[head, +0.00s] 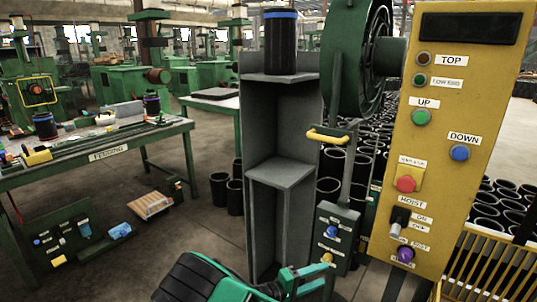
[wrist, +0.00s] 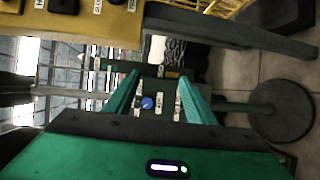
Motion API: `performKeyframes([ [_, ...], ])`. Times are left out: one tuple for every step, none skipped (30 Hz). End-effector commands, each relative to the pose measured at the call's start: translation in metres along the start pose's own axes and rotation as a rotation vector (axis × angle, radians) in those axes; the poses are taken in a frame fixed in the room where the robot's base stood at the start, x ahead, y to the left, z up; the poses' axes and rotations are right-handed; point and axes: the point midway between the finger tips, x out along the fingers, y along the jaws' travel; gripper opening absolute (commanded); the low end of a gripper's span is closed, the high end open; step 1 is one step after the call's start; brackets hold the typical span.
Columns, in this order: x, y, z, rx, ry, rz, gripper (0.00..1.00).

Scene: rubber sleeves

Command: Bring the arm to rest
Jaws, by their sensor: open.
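My gripper (head: 322,277) is at the bottom centre of the head view, in front of a small grey-green control box (head: 337,238) with a blue knob and a yellow knob. In the wrist view my gripper (wrist: 158,88) shows two green fingers standing apart with nothing held between them. A blue knob (wrist: 147,103) with white labels shows beyond the gap between the fingers. I cannot tell how far the fingertips are from the box.
A yellow control panel (head: 450,130) stands at the right. A grey stand (head: 283,172) holds a dark blue-banded cylinder (head: 281,45). A green wheel (head: 360,60) is above. Black sleeves (head: 490,205) stand behind.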

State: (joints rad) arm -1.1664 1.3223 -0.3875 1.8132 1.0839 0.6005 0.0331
Motion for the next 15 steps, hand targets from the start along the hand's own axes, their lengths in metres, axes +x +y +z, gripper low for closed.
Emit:
performKeyframes([
  [0.005,0.003,0.002,0.003,-0.018,-0.023,0.50],
  [0.007,0.004,0.003,0.004,-0.027,-0.037,0.50],
  [0.010,0.007,0.005,0.005,-0.039,-0.056,0.50],
  [0.013,0.009,0.006,0.006,-0.049,-0.070,0.50],
  [0.015,0.010,0.008,0.007,-0.059,-0.087,0.50],
  [0.018,0.013,0.009,0.010,-0.072,-0.110,0.50],
  [0.021,0.015,0.011,0.012,-0.084,-0.129,0.50],
  [0.024,0.017,0.013,0.013,-0.096,-0.151,0.50],
  [0.028,0.020,0.016,0.018,-0.113,-0.183,0.50],
  [0.030,0.023,0.018,0.021,-0.127,-0.210,0.50],
  [0.034,0.026,0.021,0.025,-0.142,-0.237,0.50],
  [0.038,0.031,0.024,0.031,-0.161,-0.278,0.50],
  [0.041,0.034,0.027,0.037,-0.175,-0.308,0.50],
  [0.044,0.037,0.030,0.042,-0.188,-0.339,0.50],
  [0.047,0.042,0.034,0.050,-0.203,-0.379,0.50],
])
